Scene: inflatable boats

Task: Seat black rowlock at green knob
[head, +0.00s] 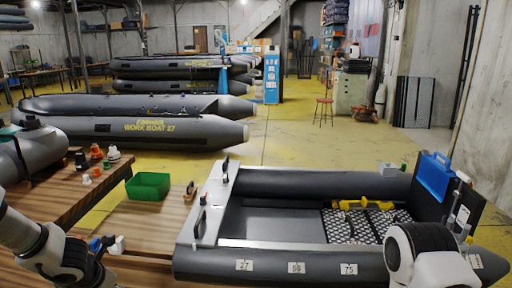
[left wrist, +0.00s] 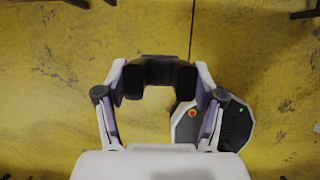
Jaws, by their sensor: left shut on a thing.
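My left gripper (head: 112,246) is low at the left in the head view, beside the wooden bench. In the left wrist view my left gripper (left wrist: 159,84) is shut on a black piece, which looks like the black rowlock (left wrist: 158,68). It spans the gap between the dark finger pads, above the yellow floor. Its full shape is hidden.
A green bin (head: 148,186) and several small orange, white and black fittings (head: 96,152) stand on the wooden bench. Black upright pieces (head: 225,170) stand on the boat's left board. A blue case (head: 435,177) is at its right end. Yellow floor lies open behind.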

